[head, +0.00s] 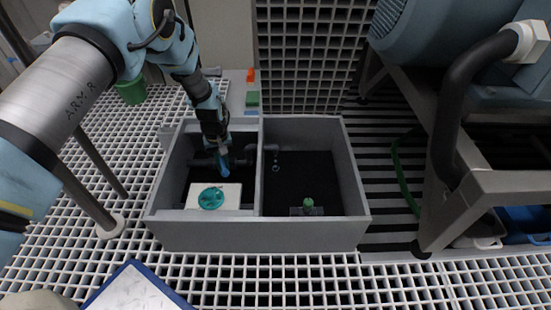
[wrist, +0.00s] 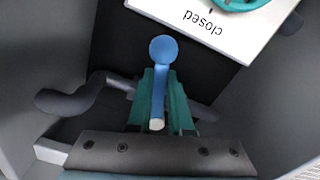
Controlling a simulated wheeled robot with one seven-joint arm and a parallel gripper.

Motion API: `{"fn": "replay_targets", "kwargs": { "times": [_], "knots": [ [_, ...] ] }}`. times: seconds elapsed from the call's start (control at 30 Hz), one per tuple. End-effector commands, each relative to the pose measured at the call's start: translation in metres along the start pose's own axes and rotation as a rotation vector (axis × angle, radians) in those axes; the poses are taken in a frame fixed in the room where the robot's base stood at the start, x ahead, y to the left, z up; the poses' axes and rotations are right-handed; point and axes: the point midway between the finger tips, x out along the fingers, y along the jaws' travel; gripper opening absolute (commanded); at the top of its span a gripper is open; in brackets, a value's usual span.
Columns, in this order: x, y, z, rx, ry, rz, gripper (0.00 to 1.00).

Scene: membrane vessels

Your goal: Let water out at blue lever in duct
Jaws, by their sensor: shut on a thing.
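The blue lever (wrist: 162,50) has a round knob end and lies between the teal fingers of my gripper (wrist: 158,88) in the wrist view. My gripper is shut on it. In the head view my gripper (head: 222,150) reaches down into the left compartment of the grey duct (head: 250,235), with the blue lever (head: 224,168) below it. A white panel (wrist: 240,42) reading "closed" carries a teal handwheel (head: 211,198).
The duct's right compartment holds a pipe outlet (head: 270,152) and a green-topped fitting (head: 308,204) on a dark floor. A divider wall separates the compartments. A large blue machine on a grey frame (head: 480,190) stands at right. A blue-edged board (head: 135,290) lies front left.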

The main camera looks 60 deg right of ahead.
Motion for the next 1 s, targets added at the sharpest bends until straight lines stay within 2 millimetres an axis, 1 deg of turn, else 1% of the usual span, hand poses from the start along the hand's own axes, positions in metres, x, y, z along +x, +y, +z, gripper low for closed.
{"fn": "replay_targets", "kwargs": {
  "times": [0.13, 0.3, 0.47, 0.7, 0.87, 1.0],
  "knots": [
    [0.001, 0.007, -0.001, -0.095, 0.002, 0.001, 0.00],
    [0.001, 0.018, -0.003, -0.289, 0.003, 0.000, 0.00],
    [0.001, 0.023, -0.004, -0.375, 0.001, 0.001, 0.00],
    [0.001, 0.038, -0.012, -0.631, 0.003, 0.001, 0.00],
    [0.001, 0.041, -0.015, -0.716, 0.001, 0.000, 0.00],
    [0.003, 0.048, -0.022, -0.874, 0.002, 0.001, 0.00]
  ]
}}
